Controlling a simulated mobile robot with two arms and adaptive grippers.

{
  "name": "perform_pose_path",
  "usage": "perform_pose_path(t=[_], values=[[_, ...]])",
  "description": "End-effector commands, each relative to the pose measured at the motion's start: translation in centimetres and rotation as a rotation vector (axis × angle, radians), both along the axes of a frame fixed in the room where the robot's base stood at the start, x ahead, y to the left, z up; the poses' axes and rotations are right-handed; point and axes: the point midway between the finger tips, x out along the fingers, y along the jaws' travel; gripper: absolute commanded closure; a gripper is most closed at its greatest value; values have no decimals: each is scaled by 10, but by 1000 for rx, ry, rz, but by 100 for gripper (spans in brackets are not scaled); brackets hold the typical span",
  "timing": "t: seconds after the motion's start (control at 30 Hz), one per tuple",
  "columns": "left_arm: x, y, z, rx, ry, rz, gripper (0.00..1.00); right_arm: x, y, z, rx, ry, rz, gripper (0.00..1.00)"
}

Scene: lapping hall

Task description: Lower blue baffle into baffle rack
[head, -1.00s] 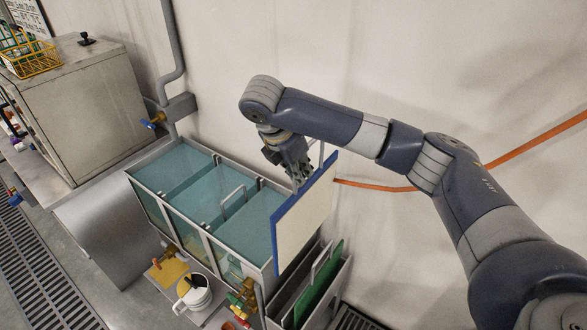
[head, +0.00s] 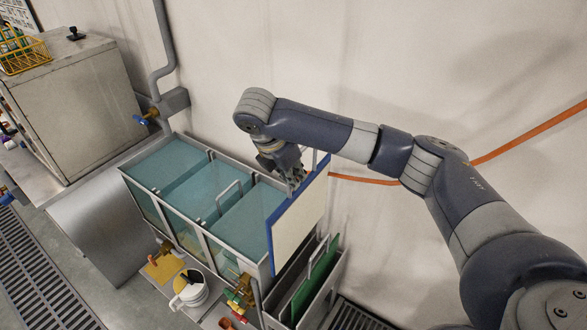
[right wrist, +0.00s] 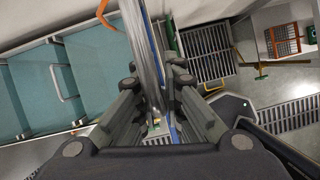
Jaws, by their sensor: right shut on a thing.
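The blue baffle (head: 299,222) is an upright panel with a pale face, a blue edge and a metal handle on top. My right gripper (head: 296,184) is shut on that handle. In the right wrist view, the metal handle (right wrist: 143,45) runs between the fingers of the gripper (right wrist: 152,92). The baffle hangs near the right end of the tank, its lower end close to the baffle rack (head: 333,287). The grey rack holds a green baffle (head: 303,299) with a handle. Whether the blue baffle touches the rack is unclear. My left gripper is not in view.
The tank (head: 205,238) with blue-green water and another handle (head: 229,190) stands left of the baffle. A white jug (head: 190,292) and brass valves are below its front. An orange hose (head: 365,180) runs along the wall behind my arm.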

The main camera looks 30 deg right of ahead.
Motion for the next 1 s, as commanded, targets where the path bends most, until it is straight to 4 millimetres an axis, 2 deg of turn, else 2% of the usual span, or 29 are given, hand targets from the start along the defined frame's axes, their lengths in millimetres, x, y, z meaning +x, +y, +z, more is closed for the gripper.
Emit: perform_pose_path(t=[1.0], values=[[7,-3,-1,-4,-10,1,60,1,0,-69,-1,-4,-2,100]])
